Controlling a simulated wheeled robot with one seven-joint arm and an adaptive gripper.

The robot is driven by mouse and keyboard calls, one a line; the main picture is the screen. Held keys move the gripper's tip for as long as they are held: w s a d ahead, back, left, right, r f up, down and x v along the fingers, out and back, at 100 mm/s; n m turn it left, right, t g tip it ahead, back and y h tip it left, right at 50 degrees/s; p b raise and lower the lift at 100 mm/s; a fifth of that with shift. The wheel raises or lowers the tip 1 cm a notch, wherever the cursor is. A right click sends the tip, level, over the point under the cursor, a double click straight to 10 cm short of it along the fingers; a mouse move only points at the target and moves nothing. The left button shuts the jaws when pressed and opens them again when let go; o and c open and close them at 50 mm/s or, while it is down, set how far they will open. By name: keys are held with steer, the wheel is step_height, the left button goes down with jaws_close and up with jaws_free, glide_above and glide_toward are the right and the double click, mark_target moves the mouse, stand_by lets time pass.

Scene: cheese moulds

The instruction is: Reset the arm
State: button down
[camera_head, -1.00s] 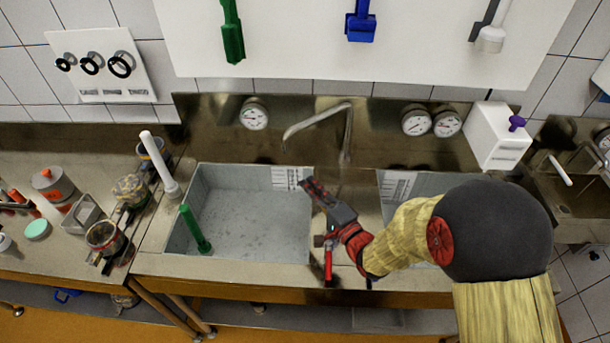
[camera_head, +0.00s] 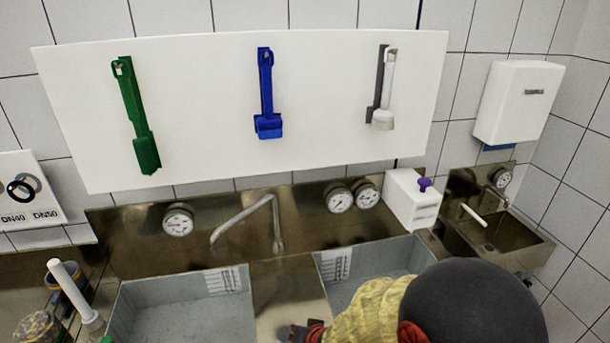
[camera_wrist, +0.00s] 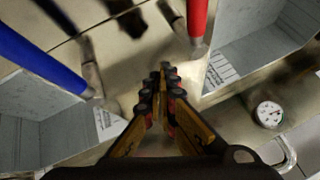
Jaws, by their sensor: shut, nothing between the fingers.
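My gripper (camera_wrist: 165,75) shows in the wrist view with its two fingers together at the tips and nothing between them. It is above the metal strip (camera_wrist: 135,65) between the two grey sink basins. In the head view only a dark and red bit of my gripper (camera_head: 300,332) shows at the bottom edge, and my arm hides part of the right basin (camera_head: 345,285). The left basin (camera_head: 175,318) is partly cut off by the frame.
A red handle (camera_wrist: 197,18) and a blue handle (camera_wrist: 42,62) are near the fingers in the wrist view. A tap (camera_head: 245,217) and gauges (camera_head: 178,222) are behind the basins. Green, blue and white brushes hang on a white board (camera_head: 200,105). A white box (camera_head: 408,200) stands right.

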steer(key=s+d+r+h, duration=0.1)
steer(key=d, duration=0.2)
steer(key=s+d+r+n+g+h, duration=0.1)
steer(key=s+d+r, duration=0.1)
steer(key=s+d+r+g, duration=0.1)
steer(key=s+d, duration=0.1)
steer(key=d, duration=0.1)
steer(key=shift+d+r+n+h+b, duration=0.3)
steer(key=shift+d+n+h+b, duration=0.05)
steer(key=shift+n+h, duration=0.05)
steer(key=s+d+r+b, duration=0.1)
steer(key=s+d+r, duration=0.5)
steer(key=s+r, duration=0.2)
steer(key=s+d+r+m+h+b, duration=0.1)
steer(key=s+d+r, duration=0.5)
steer(key=r, duration=0.6)
steer(key=shift+s+d+r+t+b, duration=0.25)
steer(key=shift+s+d+t+b, duration=0.15)
steer(key=shift+s+b, duration=0.55)
steer(key=shift+s+a, duration=0.1)
